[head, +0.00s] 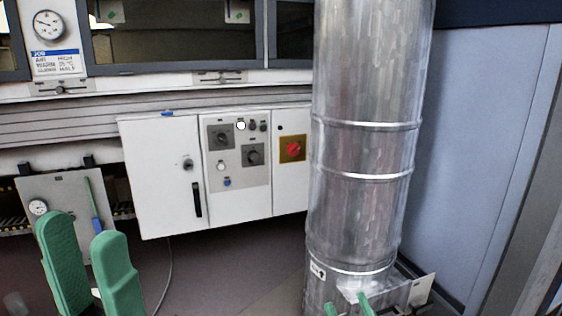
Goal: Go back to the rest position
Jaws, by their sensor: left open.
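My left gripper (83,228) is at the lower left. Its two green fingers stand apart with nothing visible between them, so it is open and empty. It is in front of a grey panel (62,192) with a small round gauge and a lever (96,222) that is green above and blue below. The fingers hide the panel's lower part. I cannot tell whether they touch it. My right gripper is not clearly in view.
A shiny metal duct (365,150) rises right of centre. A metal plate (418,292) and two small green pieces (366,304) show at its foot. A white control cabinet (160,195) with a red knob (293,149) hangs behind. Dark floor (225,265) is clear between.

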